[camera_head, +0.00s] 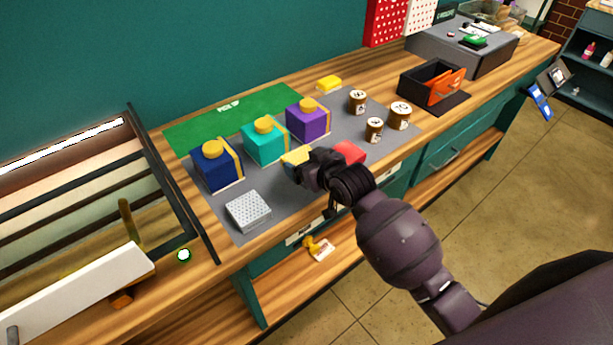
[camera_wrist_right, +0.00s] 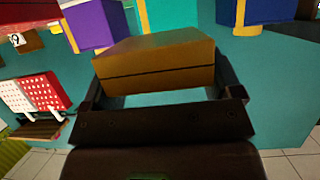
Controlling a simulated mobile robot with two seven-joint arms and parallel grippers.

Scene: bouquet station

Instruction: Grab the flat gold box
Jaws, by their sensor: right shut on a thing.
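The flat gold box (camera_head: 296,158) shows at the tip of my right gripper (camera_head: 302,169) in the head view, above the grey mat. In the right wrist view the gold box (camera_wrist_right: 153,65) sits between the two fingers of my right gripper (camera_wrist_right: 155,98), which are shut on it. A dark line runs along its side. Part of the box is hidden behind the gripper in the head view. My left gripper is not in view.
Blue (camera_head: 215,167), teal (camera_head: 264,143) and purple (camera_head: 306,121) boxes with gold ribbons stand behind the gripper. A red box (camera_head: 349,152) is right beside it. Brown jars (camera_head: 400,116) stand to the right; a perforated silver block (camera_head: 248,211) lies front left.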

